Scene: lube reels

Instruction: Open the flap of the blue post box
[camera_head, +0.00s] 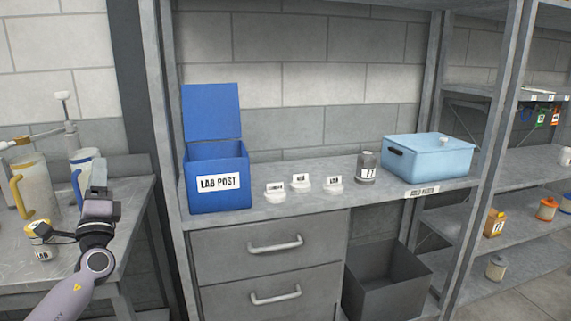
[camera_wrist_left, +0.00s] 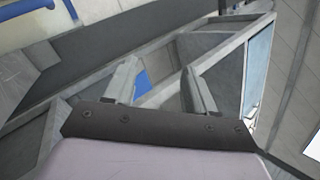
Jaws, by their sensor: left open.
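The blue post box (camera_head: 218,199) stands at the left end of the grey shelf bench, with a "LAB POST" label on its front. Its flap (camera_head: 212,111) stands upright at the back, and the box top is open. My left gripper (camera_head: 98,178) is left of the box, in front of the side bench, apart from the box and empty. In the left wrist view the two fingers of the left gripper (camera_wrist_left: 160,85) are spread with nothing between them. A small patch of blue shows beyond them. My right gripper is in neither view.
Several small white labelled pots (camera_head: 301,183), a grey jar (camera_head: 366,168) and a light blue lidded box (camera_head: 430,157) stand right of the post box. A frame post (camera_head: 164,130) rises just left of it. Jugs (camera_head: 34,185) crowd the left bench. Drawers (camera_head: 270,258) are below.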

